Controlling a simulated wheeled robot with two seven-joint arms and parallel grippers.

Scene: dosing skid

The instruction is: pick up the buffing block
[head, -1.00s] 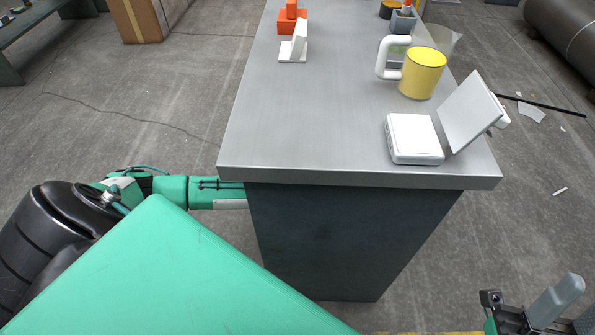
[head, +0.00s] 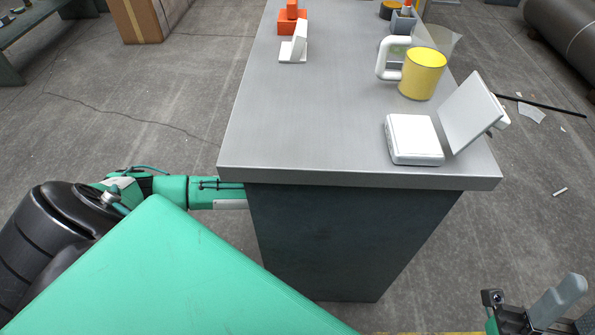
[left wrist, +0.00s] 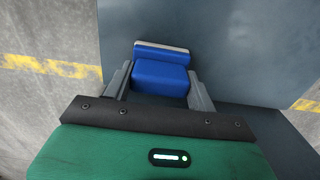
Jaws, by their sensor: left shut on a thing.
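The buffing block (left wrist: 160,76) shows in the left wrist view as a blue block with a pale grey strip along its far edge. My left gripper (left wrist: 160,84) is shut on it, with one grey finger at each side. Dark grey panels lie behind and to the right of the block. In the head view my left forearm reaches toward the bench, and the left gripper and the block are hidden. My right gripper (head: 545,312) is partly in the head view at the bottom right corner; its jaw opening cannot be made out.
The grey bench top (head: 310,130) carries a yellow mug (head: 422,74) with a white handle, a white box with a raised lid (head: 415,137), a white angled stand (head: 295,45) and an orange item (head: 291,20). The front left of the top is clear.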

